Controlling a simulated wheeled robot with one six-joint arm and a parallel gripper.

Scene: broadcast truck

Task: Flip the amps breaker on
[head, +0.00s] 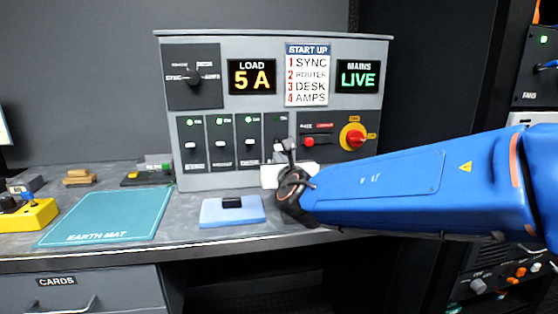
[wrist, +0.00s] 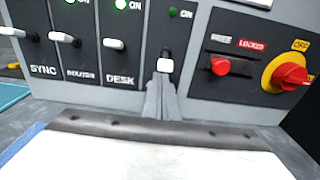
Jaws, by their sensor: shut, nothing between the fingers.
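The amps breaker is the fourth in the row on the grey panel. Its white-tipped lever (wrist: 165,65) sits lower than the three levers beside it, and its small lamp (wrist: 173,12) is dim. The sync (head: 190,145), router (head: 221,144) and desk (head: 250,142) levers stand higher with bright green lamps. My gripper (head: 285,147) is shut and empty, in front of the amps breaker and partly hiding it in the head view. In the wrist view my fingertips (wrist: 162,82) are just below the lever tip; I cannot tell if they touch.
Right of the breakers are a red FREE/LOCKED slider (wrist: 220,66) and a red and yellow rotary switch (head: 353,137). The displays read 5 A (head: 252,77) and LIVE (head: 357,77). A blue pad (head: 232,216) and a teal earth mat (head: 105,216) lie on the bench.

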